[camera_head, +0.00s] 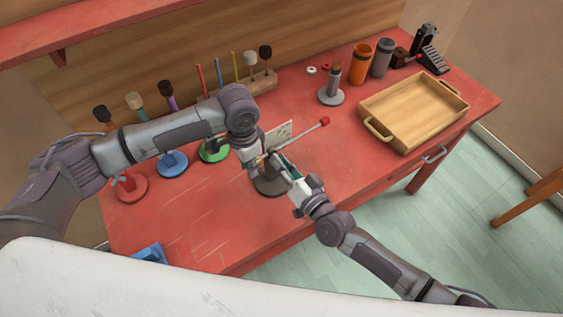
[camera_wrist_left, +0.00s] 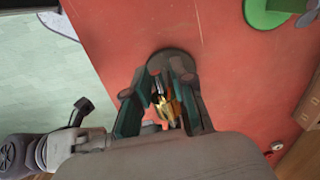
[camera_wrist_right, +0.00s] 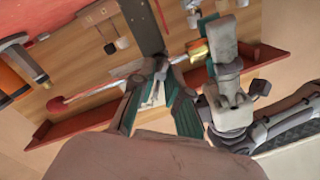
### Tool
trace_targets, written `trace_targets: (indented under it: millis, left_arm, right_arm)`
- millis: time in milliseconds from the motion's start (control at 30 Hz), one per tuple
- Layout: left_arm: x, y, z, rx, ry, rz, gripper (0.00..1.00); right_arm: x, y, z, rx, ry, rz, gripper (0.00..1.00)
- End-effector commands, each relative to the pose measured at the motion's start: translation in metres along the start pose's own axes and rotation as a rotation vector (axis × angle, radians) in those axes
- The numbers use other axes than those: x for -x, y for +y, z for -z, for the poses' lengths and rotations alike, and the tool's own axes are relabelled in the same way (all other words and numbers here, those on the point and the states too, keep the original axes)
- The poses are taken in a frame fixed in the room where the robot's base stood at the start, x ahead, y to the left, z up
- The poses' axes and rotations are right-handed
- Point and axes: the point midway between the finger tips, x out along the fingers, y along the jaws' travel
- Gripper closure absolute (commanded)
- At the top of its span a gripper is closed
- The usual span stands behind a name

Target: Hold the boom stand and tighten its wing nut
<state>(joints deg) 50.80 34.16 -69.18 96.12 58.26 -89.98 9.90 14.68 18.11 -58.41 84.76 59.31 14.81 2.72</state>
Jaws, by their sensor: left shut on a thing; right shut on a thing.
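The boom stand has a dark round base (camera_head: 270,184) on the red table and a thin boom ending in a red tip (camera_head: 325,121). Its base also shows in the left wrist view (camera_wrist_left: 172,62). My left gripper (camera_head: 256,166) is shut on the stand, with a brass-coloured part (camera_wrist_left: 173,108) between its fingers. My right gripper (camera_head: 279,161) is shut close beside it, at the stand's upper part. The wing nut is hidden by the right fingers. The red tip shows at the left in the right wrist view (camera_wrist_right: 55,105).
A wooden tray (camera_head: 412,112) stands at the right. An orange cup (camera_head: 361,63), a grey cup (camera_head: 382,58) and a grey holder (camera_head: 331,95) stand behind. Green (camera_head: 214,151), blue (camera_head: 173,163) and red (camera_head: 131,188) bases lie left. The front table is mostly clear.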

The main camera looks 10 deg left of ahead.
Motion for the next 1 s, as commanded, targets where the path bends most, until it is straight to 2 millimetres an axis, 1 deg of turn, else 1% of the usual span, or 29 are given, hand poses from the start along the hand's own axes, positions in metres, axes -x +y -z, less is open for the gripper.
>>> trace_targets:
  millis: [300, 600, 800, 1000]
  left_arm:
    - [0.0005, -0.0006, 0.0, 0.001, 0.0, 0.001, 1.0]
    - [0.0005, -0.0007, 0.0, 0.001, 0.0, 0.001, 1.0]
    - [0.0005, -0.0007, -0.0001, 0.001, 0.0, 0.001, 1.0]
    - [0.0004, -0.0007, -0.0001, 0.001, 0.0, 0.001, 1.0]
  right_arm:
    - [0.0003, 0.0009, 0.0, -0.302, 0.0, -0.002, 1.0]
    - [0.0003, 0.0009, -0.0001, -0.568, 0.0, -0.002, 1.0]
    - [0.0003, 0.001, -0.0001, -0.705, 0.0, -0.002, 1.0]
    - [0.0004, 0.0011, -0.0001, -0.76, 0.0, -0.003, 1.0]
